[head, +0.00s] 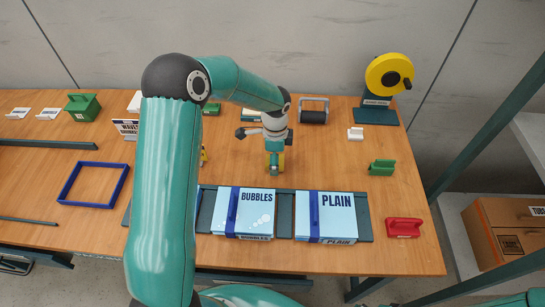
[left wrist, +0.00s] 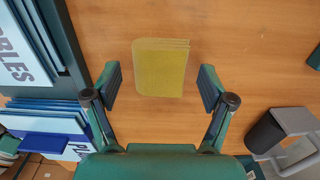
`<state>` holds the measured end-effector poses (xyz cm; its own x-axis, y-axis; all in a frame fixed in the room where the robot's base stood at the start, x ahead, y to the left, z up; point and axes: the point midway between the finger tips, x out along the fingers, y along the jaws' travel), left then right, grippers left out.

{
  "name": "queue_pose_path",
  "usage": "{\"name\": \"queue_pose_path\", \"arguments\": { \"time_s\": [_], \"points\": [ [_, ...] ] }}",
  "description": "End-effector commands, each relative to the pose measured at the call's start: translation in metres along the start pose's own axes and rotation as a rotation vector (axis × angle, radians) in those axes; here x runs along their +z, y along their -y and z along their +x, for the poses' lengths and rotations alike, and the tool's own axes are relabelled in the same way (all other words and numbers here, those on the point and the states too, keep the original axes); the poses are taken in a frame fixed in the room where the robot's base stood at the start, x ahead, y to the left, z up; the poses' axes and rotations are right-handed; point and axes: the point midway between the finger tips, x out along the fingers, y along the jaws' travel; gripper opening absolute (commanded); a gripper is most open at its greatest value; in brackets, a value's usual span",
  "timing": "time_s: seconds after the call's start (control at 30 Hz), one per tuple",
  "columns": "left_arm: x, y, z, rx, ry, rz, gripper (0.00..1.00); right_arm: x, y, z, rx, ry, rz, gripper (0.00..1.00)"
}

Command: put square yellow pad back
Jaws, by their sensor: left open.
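The square yellow pad (left wrist: 161,67) lies on the wooden table in the left wrist view, with a stepped right and top edge. In the head view only a small yellow bit of it (head: 282,162) shows beside my left gripper (head: 275,168). My left gripper (left wrist: 159,84) points down over the pad with its fingers open. One finger is on each side of the pad, with a gap on both sides. I cannot tell how far the fingertips are above the table. My right gripper is not in view.
A dark tray (head: 283,223) holds a BUBBLES pack (head: 243,215) and a PLAIN pack (head: 325,216) in front of my gripper. A grey-handled black roller (head: 313,113), green holder (head: 382,167), red block (head: 404,227) and yellow tape reel (head: 384,75) stand to the right. A blue frame (head: 93,186) lies left.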

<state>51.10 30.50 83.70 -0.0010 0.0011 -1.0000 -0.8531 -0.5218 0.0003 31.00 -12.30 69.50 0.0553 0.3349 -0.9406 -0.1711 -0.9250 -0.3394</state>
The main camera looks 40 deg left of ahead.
Motion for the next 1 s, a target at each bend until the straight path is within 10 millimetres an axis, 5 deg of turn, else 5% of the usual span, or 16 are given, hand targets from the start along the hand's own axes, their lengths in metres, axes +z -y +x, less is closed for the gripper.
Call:
{"name": "queue_pose_path", "arguments": {
  "time_s": [0.27, 0.73, 1.0],
  "points": [
    [0.001, 0.001, -0.011, -0.003, 0.0, -0.002, 0.82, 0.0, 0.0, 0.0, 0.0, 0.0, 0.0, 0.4],
    [0.001, 0.001, -0.097, -0.004, -0.002, -0.002, 0.82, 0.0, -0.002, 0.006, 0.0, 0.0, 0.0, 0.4],
    [0.001, 0.0, -0.121, 0.0, -0.001, -0.002, 0.82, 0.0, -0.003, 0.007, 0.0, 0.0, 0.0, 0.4]
  ]
}}
